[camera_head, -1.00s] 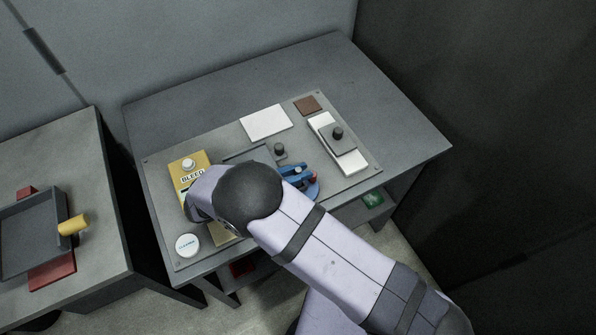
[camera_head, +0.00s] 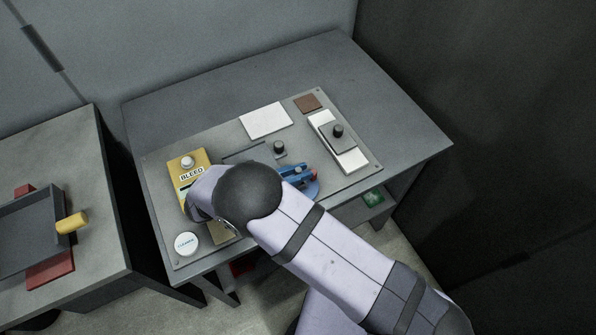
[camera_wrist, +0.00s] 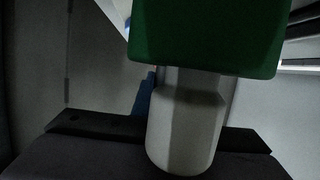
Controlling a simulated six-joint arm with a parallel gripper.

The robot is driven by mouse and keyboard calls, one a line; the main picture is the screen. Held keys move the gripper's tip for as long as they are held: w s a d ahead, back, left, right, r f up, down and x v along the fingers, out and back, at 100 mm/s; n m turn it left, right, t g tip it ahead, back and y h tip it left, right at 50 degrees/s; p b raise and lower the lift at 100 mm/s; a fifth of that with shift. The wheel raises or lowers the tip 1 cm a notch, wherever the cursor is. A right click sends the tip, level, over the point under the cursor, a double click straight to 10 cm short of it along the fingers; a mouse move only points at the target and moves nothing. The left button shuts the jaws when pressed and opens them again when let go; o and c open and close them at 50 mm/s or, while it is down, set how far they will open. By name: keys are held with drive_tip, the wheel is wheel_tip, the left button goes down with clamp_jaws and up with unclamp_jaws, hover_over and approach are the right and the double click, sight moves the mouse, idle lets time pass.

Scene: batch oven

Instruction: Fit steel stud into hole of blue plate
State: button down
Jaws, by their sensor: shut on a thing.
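In the wrist view a pale grey stepped cylinder, which looks like the steel stud (camera_wrist: 185,130), stands large between me and the dark jaws. A green block (camera_wrist: 207,35) covers its upper end. My gripper (camera_wrist: 140,130) is shut on the stud, though the contact is partly hidden. In the head view my arm hides the gripper and the stud. The blue plate (camera_head: 311,190) shows as a rounded blue piece just right of my arm, with blue bars and a small red part over it. Its hole cannot be made out.
A yellow box (camera_head: 187,165) marked BLEED and a round white lid (camera_head: 187,244) stand left of my arm. A black knob (camera_head: 279,148), a white pad (camera_head: 265,120) and a grey block with a knob (camera_head: 338,140) lie behind. The table's rear right is clear.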

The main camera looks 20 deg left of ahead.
drive_tip(key=shift+f, duration=0.15)
drive_tip(key=c, duration=1.7)
unclamp_jaws()
drive_tip(key=shift+f, duration=0.1)
drive_tip(key=shift+o, duration=0.2)
drive_tip(key=shift+s, duration=0.1)
